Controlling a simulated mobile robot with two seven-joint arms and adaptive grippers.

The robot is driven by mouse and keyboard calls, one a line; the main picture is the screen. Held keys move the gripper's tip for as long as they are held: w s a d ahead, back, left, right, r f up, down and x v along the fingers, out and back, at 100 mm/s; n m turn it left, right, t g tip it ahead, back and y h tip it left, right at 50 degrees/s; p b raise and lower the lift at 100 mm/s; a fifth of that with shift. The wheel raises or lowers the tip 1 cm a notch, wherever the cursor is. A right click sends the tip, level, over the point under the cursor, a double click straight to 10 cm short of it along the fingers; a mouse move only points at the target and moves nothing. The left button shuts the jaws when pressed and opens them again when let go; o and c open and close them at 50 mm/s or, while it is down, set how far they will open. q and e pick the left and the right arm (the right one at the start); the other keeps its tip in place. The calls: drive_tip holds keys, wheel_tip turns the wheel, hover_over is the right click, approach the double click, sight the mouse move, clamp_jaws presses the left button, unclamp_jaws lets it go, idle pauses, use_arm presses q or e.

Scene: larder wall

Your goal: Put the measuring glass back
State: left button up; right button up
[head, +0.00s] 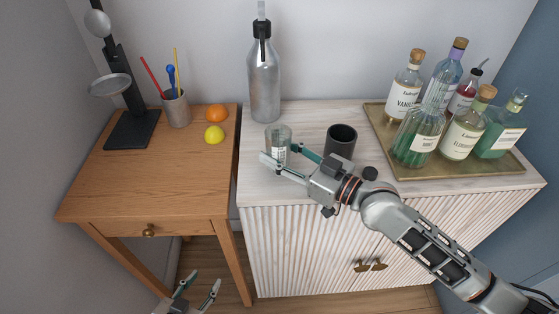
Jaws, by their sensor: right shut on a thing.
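The measuring glass (279,134) is a small clear tumbler with pale markings, upright at the left front of the white cabinet top (345,184). My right gripper (278,153) reaches in from the right and is shut on the glass, one finger on each side of it. The fingers cover part of its lower half. I cannot tell whether its base touches the cabinet top. My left gripper (205,278) is low at the bottom edge, in front of the wooden table, open and empty.
A dark cup (341,141) stands just right of the glass, close to my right gripper. A tall grey bottle (264,83) stands behind. A brass tray (403,173) with several bottles is at the right. The wooden table (150,184) holds a scale-like stand (132,128), pen cup (176,108), orange (217,113) and lemon (214,134).

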use_arm(q)
drive_tip(key=shift+s+f, duration=0.1)
drive_tip(key=shift+f, duration=0.45)
use_arm(e)
drive_tip(key=shift+f, duration=1.1)
drive_tip(key=shift+f+b, duration=0.2)
drive_tip(key=shift+b, duration=0.15)
drive_tip(key=o, duration=1.3)
drive_tip(key=shift+c, duration=0.2)
use_arm(q)
drive_tip(key=shift+f, duration=0.15)
use_arm(e)
drive_tip(key=shift+r, duration=0.25)
drive_tip(key=v, duration=1)
drive_tip(key=shift+s+d+f+b, duration=0.15)
drive_tip(key=shift+s+d+b, duration=0.15)
drive_tip(key=shift+b, duration=0.1)
use_arm(q)
drive_tip(key=shift+s+f, duration=0.2)
drive_tip(key=shift+f, duration=0.45)
use_arm(e)
drive_tip(key=shift+s+d, duration=0.35)
drive_tip(key=shift+d, duration=0.1)
